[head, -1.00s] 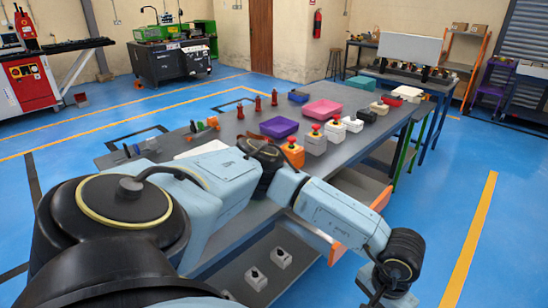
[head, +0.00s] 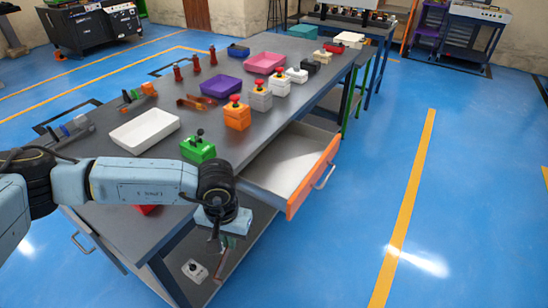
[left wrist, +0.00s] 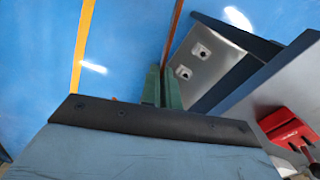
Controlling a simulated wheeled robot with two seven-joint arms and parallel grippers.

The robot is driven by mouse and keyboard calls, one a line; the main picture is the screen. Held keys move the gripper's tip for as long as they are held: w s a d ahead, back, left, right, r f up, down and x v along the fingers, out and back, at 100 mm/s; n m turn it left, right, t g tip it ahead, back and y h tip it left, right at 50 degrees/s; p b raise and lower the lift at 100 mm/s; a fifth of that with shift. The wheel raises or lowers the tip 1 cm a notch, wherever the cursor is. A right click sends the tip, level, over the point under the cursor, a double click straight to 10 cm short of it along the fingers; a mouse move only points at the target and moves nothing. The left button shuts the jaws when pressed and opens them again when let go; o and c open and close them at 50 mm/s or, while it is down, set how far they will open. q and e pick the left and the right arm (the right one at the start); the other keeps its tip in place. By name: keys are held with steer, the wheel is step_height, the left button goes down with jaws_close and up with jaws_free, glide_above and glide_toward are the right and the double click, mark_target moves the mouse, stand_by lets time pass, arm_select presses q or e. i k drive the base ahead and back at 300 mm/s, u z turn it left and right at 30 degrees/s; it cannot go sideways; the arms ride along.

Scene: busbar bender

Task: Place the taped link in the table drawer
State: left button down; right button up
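The table drawer (head: 297,160) with an orange front is pulled open on the table's right side, and its visible floor is bare. My left gripper (head: 222,236) points down beside the table's near right edge, in front of the drawer and outside it. In the left wrist view, its two greenish fingers (left wrist: 162,88) are close together. A thin copper-brown strip (left wrist: 174,32), apparently the link, extends from between them; no tape is clear on it. A strip (head: 212,233) also shows below the gripper in the head view. My right gripper is out of view.
On the table are a white tray (head: 144,130), a green switch box (head: 198,150), an orange button box (head: 237,116), a purple tray (head: 221,87) and copper pieces (head: 194,103). A lower shelf holds small switch boxes (head: 194,270). Blue floor right of the drawer is clear.

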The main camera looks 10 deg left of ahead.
mark_target(283, 163)
steer(key=i, duration=1.25)
steer(key=u, duration=0.1)
